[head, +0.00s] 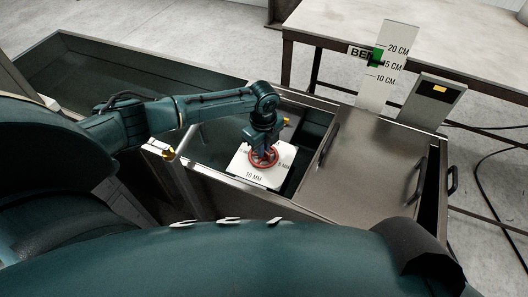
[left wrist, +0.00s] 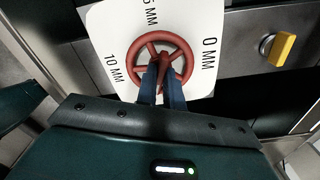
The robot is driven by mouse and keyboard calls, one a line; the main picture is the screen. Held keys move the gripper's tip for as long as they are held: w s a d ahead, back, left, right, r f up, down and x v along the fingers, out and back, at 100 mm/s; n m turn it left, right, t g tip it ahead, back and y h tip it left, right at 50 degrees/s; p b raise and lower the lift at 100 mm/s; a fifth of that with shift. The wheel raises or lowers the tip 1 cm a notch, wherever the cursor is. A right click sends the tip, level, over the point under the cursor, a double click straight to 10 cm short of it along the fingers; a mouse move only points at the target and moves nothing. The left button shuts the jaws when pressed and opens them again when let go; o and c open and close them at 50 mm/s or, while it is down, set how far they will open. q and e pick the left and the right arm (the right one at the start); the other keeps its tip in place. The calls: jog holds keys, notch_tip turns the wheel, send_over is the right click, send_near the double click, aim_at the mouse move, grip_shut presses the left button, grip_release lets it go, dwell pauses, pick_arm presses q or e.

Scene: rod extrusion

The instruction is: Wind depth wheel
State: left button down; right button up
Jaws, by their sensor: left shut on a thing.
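The depth wheel is a red spoked handwheel (head: 264,158) on a white dial plate (head: 262,178) with MM markings, set in the metal machine. In the left wrist view the wheel (left wrist: 183,50) sits on the plate (left wrist: 113,25), which reads 0 MM, 5 MM and 10 MM. My left gripper (head: 263,148) reaches down over the wheel. In the left wrist view its blue fingers (left wrist: 163,78) are shut on the wheel near its hub; they hide part of the lower rim. My right gripper does not show.
A tall white scale (head: 387,68) with 10, 15 and 20 CM marks and a green part stands behind a metal lid with handles (head: 373,160). A yellow knob (left wrist: 283,48) is right of the plate. A table (head: 430,40) stands behind.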

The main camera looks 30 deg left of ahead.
pick_arm(q)
jog(key=shift+s+f+m, duration=0.1)
jog(key=shift+s+m, duration=0.05)
jog(key=shift+m, duration=0.65)
jog(key=shift+m, duration=1)
jog(key=shift+m, duration=1)
jog(key=shift+m, duration=1)
